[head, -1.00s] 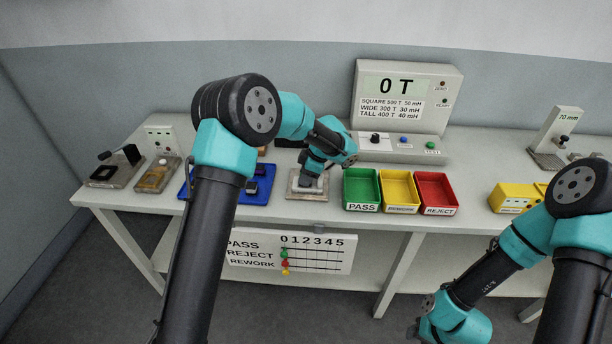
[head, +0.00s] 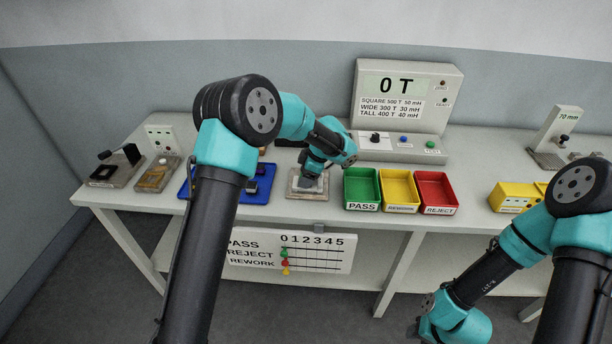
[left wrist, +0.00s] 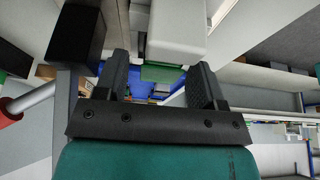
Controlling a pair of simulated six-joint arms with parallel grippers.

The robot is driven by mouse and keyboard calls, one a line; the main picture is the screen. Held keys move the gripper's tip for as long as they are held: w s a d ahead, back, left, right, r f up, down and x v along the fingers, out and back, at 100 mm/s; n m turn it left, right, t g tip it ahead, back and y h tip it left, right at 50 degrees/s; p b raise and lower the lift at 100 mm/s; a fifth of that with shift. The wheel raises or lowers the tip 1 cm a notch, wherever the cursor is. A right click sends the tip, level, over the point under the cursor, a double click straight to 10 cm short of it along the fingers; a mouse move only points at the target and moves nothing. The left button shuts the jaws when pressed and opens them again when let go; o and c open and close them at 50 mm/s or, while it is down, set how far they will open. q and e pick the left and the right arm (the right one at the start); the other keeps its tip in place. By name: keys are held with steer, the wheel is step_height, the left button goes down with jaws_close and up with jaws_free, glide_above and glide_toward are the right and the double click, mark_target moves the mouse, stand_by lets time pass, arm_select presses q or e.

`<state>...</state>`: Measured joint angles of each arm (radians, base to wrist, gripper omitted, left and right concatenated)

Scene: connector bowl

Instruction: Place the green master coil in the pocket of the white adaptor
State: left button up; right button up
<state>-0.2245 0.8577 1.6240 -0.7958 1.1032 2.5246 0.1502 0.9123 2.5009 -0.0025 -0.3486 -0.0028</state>
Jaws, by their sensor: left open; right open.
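My left gripper (head: 309,186) is low over the white adaptor (head: 296,187), which sits on a beige base plate on the bench; the gripper and its wrist hide much of it. In the left wrist view my left gripper (left wrist: 161,82) is open, its two dark fingers apart. A green piece (left wrist: 162,73), which may be the green master coil, shows between and beyond the fingers, next to a white block (left wrist: 177,28). I cannot tell if it lies in the pocket. Of my right arm only links and wrist show at the lower right; its fingers are out of view.
Green (head: 361,186), yellow (head: 398,188) and red (head: 437,190) bins stand just right of the adaptor. A blue tray (head: 262,197) lies to its left, partly behind my left arm. The tester (head: 406,100) reading "0 T" stands behind. The bench's front edge is close.

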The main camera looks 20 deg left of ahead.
arm_select(q)
steer(key=v, duration=1.2)
steer(key=shift+r, duration=0.1)
steer(key=shift+c, duration=0.4)
stand_by(0.5)
